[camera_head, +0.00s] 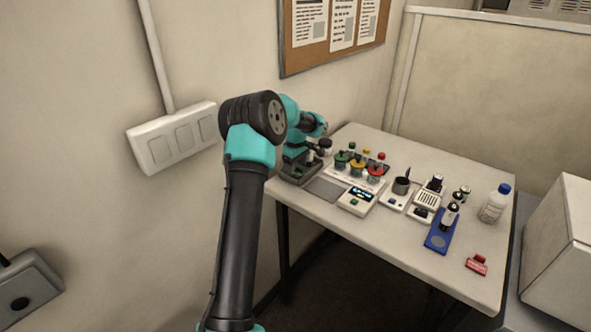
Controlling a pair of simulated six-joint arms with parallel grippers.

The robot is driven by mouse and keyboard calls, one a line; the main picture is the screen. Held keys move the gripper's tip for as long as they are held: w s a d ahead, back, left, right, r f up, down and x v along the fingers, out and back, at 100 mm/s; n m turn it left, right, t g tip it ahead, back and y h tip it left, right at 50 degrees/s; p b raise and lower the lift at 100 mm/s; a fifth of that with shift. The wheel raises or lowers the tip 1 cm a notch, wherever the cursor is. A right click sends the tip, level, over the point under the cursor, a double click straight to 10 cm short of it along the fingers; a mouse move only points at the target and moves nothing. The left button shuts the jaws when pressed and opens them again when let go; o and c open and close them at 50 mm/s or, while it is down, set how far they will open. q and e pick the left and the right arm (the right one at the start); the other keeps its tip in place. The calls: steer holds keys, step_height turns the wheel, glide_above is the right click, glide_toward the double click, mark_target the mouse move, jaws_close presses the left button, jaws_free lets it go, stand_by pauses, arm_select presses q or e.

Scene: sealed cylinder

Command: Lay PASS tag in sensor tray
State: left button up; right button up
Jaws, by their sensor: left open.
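My left gripper (318,154) is small and partly hidden at the back left of the table, beside the coloured-top rack; it is open. A blue tray (437,243) with a pale round spot lies at the middle right of the table, with a dark-and-white cylinder (450,215) standing at its far end. A small red tag-like piece (477,265) with pale lettering lies near the front right edge; its words are too small to read. I cannot tell which piece is the PASS tag. My right gripper is not in view.
A rack (358,176) with green, yellow and red tops stands at the back left. A display device (357,201), a dark cup (401,186) and a slotted white device (427,201) stand mid-table. A blue-capped bottle (494,204) stands at right. The front table strip is largely clear.

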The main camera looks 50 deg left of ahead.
mark_target(296, 173)
arm_select(q)
step_height(296, 173, up, 10)
steer(key=shift+r, duration=0.15)
stand_by(0.7)
